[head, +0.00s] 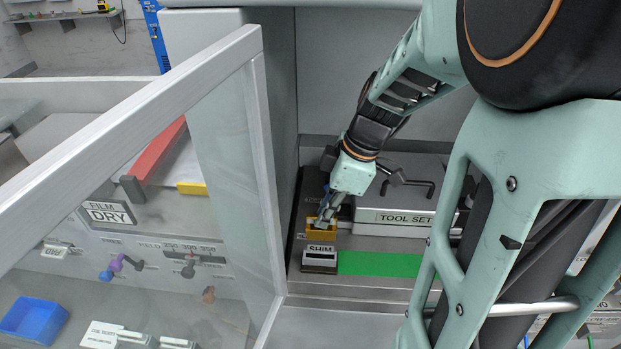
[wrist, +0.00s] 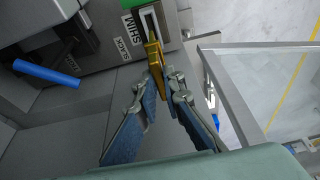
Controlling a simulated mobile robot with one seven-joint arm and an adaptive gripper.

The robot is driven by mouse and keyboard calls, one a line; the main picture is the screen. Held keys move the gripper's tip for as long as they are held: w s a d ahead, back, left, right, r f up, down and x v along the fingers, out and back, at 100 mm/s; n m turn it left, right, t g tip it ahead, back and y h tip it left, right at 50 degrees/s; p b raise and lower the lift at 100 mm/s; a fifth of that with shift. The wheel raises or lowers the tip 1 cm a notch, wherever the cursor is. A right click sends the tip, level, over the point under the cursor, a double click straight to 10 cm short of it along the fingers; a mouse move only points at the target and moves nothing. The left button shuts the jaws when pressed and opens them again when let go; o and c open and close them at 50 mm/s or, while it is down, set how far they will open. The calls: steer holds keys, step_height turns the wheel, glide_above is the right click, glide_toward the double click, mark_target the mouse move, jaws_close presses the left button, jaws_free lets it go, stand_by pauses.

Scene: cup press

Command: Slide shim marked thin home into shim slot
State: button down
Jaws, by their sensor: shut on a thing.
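My gripper (head: 326,220) is shut on a yellow shim (head: 321,231), which also shows between the fingertips in the wrist view (wrist: 154,62). No marking on the shim is readable. The shim slot (wrist: 152,20) is a pale-edged narrow opening beside a SHIM label (wrist: 131,29). The shim's narrow tip points at the slot and overlaps its near end in the wrist view. I cannot tell whether the tip is inside or just above it. In the head view the SHIM-labelled block (head: 319,259) stands just in front of the gripper.
A grey TOOL SET case (head: 400,225) stands right of the gripper. A green strip (head: 380,264) lies right of the SHIM block. A framed glass door (head: 228,130) stands open at left.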

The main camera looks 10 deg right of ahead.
mark_target(326, 238)
steer(key=shift+w, duration=0.35)
steer(key=shift+r, duration=0.1)
steer(key=shift+s, duration=0.15)
steer(key=shift+b, duration=0.35)
step_height(326, 238, down, 6)
steer(key=b, duration=0.5)
steer(key=shift+r, duration=0.1)
steer(key=shift+b, duration=0.7)
stand_by(1.2)
steer(key=shift+f+b, duration=2.25)
steer(key=shift+f, duration=0.1)
steer(key=c, duration=2)
jaws_free()
steer(key=shift+o, duration=0.2)
